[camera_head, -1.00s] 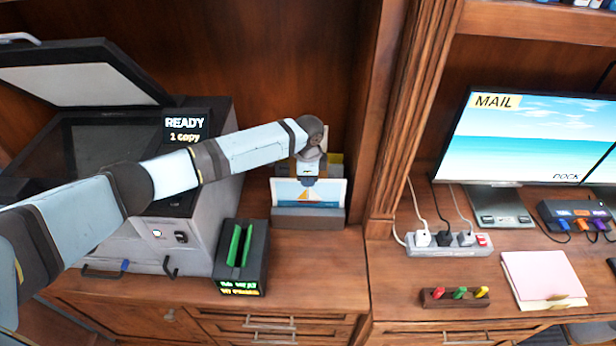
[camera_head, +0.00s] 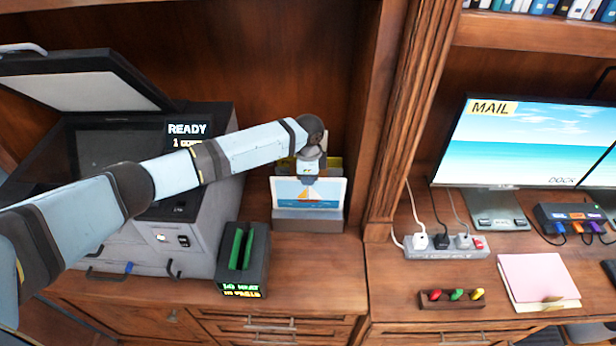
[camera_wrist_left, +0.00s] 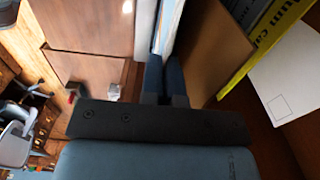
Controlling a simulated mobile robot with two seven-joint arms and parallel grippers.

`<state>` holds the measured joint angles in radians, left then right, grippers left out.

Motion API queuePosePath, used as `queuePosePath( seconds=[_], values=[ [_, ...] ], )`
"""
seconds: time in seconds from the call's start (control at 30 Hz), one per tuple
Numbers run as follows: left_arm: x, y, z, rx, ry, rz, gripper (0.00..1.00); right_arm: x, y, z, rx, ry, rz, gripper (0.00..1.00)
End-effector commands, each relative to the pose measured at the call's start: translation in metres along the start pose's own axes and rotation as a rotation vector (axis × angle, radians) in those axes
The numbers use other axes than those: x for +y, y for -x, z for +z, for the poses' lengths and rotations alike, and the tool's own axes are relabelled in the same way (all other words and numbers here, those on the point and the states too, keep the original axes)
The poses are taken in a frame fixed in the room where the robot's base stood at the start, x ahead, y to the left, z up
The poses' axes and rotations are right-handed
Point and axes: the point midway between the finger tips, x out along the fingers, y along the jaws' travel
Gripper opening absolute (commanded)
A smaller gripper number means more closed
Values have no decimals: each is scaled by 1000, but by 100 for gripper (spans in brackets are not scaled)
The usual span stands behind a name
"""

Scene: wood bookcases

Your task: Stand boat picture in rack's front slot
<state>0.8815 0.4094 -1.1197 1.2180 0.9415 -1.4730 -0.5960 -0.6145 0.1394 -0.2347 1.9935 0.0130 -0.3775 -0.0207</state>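The boat picture (camera_head: 299,194), a small card with a sailboat on blue water, stands upright in the front of the grey rack (camera_head: 308,225). Its lower edge is hidden behind the rack's front wall. My left gripper (camera_head: 306,182) is just above the picture's top edge, pointing down. In the left wrist view, the two dark blue fingers (camera_wrist_left: 164,78) stand a small gap apart, with a pale card edge (camera_wrist_left: 172,28) beyond their tips. They look open; contact with the card is hard to make out. My right gripper is not in view.
Behind the picture, the rack holds a yellow-edged item (camera_head: 335,163) and a white card (camera_wrist_left: 285,85). A copier (camera_head: 190,240) with its lid up and a black holder with green slots (camera_head: 242,260) stand left. A wooden post (camera_head: 405,110) rises close on the right.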

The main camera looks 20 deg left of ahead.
Motion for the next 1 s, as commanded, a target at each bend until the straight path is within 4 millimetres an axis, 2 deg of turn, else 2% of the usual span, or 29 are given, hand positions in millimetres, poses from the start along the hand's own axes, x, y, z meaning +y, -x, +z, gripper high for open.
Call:
queuePosePath(
  seconds=[0.6, 1.0],
  values=[
    [0, 26, 0, 1, 0, 0, 0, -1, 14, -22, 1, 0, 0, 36],
    [0, 26, 0, 1, 0, 0, 0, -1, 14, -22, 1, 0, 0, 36]
  ],
)
